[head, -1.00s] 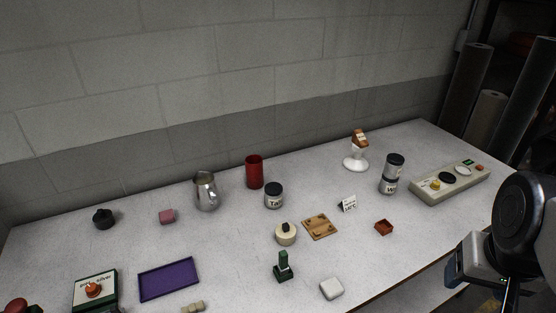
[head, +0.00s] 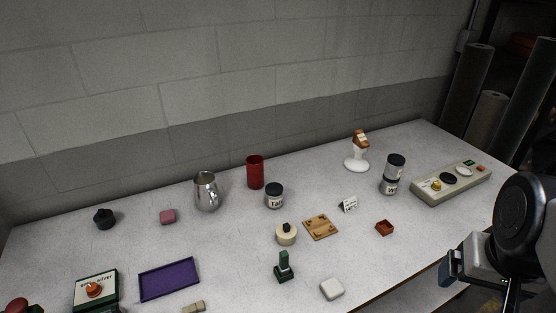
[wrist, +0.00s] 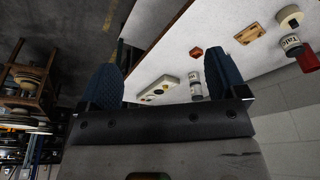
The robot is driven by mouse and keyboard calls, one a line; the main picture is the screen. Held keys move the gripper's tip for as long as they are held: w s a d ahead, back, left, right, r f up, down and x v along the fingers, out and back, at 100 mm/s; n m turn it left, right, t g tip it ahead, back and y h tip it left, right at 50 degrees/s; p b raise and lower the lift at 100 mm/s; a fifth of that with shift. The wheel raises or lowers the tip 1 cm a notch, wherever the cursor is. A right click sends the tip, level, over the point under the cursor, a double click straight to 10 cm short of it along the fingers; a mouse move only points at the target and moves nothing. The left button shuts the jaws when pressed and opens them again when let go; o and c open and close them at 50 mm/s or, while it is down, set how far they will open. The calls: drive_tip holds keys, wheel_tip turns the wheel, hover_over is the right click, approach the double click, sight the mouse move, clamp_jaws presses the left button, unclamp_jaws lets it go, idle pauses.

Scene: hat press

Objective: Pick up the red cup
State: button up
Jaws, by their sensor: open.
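The red cup (head: 255,172) stands upright at the back of the table, near the wall, between a metal pitcher and a dark-lidded jar. In the wrist view a red cup (wrist: 307,60) shows at the right edge, partly cut off. My gripper (wrist: 163,84) is open and empty, with its two blue fingers wide apart. In the head view my gripper and arm are at the right, off the table's front right edge, far from the cup.
The metal pitcher (head: 207,191) stands left of the cup and the labelled jar (head: 275,196) close to its right. Stacked tins (head: 391,174), a white stand (head: 356,163) and a control box (head: 451,183) are farther right. The wall is close behind.

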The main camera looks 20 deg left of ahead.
drive_tip(key=w+a+f+m+g+y, duration=0.25)
drive_tip(key=w+a+m+y, duration=0.55)
drive_tip(key=w+a, duration=1.6)
drive_tip(key=w+a+f+m+y, duration=0.3)
drive_tip(key=w+a+f+m, duration=0.15)
drive_tip(key=w+a, duration=0.6)
drive_tip(key=m+y, duration=0.3)
drive_tip(key=m, duration=0.3)
approach(255, 172)
drive_tip(key=w+a+r, duration=0.2)
drive_tip(key=a, duration=0.2)
drive_tip(key=shift+w+d, duration=0.2)
drive_tip(key=shift+d, duration=0.05)
drive_tip(key=shift+x, duration=1.25)
